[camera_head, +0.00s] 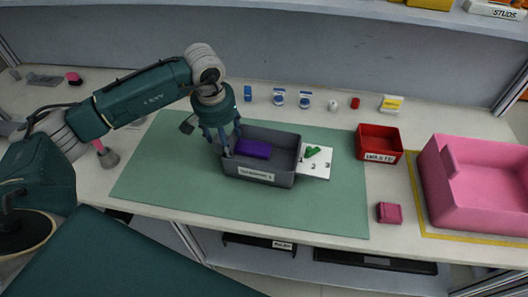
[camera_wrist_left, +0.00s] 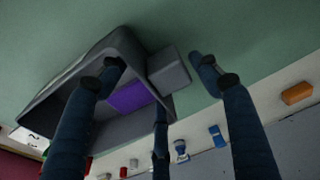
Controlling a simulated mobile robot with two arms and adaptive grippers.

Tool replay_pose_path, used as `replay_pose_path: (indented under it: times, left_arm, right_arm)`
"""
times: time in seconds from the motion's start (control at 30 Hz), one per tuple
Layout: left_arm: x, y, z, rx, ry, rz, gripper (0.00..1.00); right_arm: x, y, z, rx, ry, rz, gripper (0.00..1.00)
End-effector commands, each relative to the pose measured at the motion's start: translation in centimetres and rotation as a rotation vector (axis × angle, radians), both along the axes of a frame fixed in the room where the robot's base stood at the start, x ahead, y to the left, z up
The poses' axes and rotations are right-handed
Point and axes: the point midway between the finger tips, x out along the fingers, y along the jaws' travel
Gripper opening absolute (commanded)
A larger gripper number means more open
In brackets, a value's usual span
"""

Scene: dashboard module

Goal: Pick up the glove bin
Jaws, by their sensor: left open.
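A grey open bin (camera_head: 284,161) with a white label too small to read surely stands on the green mat. A purple block (camera_head: 254,149) lies inside it. My left gripper (camera_head: 222,143) is open at the bin's left end, pointing down. In the left wrist view, the gripper (camera_wrist_left: 158,72) has one finger over the bin's inside and another outside. The bin's grey end tab (camera_wrist_left: 168,72) shows between them. I cannot tell whether any finger touches the bin. My right gripper is not in view.
A white card with a green piece (camera_head: 312,152) adjoins the bin's right end. A red bin (camera_head: 380,158), a small pink box (camera_head: 389,213) and a large pink bin (camera_head: 480,212) stand to the right. Several small items line the back. The mat's front is clear.

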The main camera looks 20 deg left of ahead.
Motion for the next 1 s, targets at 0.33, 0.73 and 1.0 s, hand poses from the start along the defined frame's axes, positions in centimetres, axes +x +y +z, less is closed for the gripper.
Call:
replay_pose_path:
  times: [0.33,0.73,1.0]
  left_arm:
    - [0.3,0.0,-2.0,-0.001,-0.001,0.0,0.64]
    - [0.4,0.0,-1.9,-0.003,-0.003,0.001,0.1]
    - [0.4,0.0,-1.6,-0.002,-0.003,0.001,0.1]
  right_arm:
    - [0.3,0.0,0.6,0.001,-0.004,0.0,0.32]
    - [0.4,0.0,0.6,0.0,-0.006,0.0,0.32]
    - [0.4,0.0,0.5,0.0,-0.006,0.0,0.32]
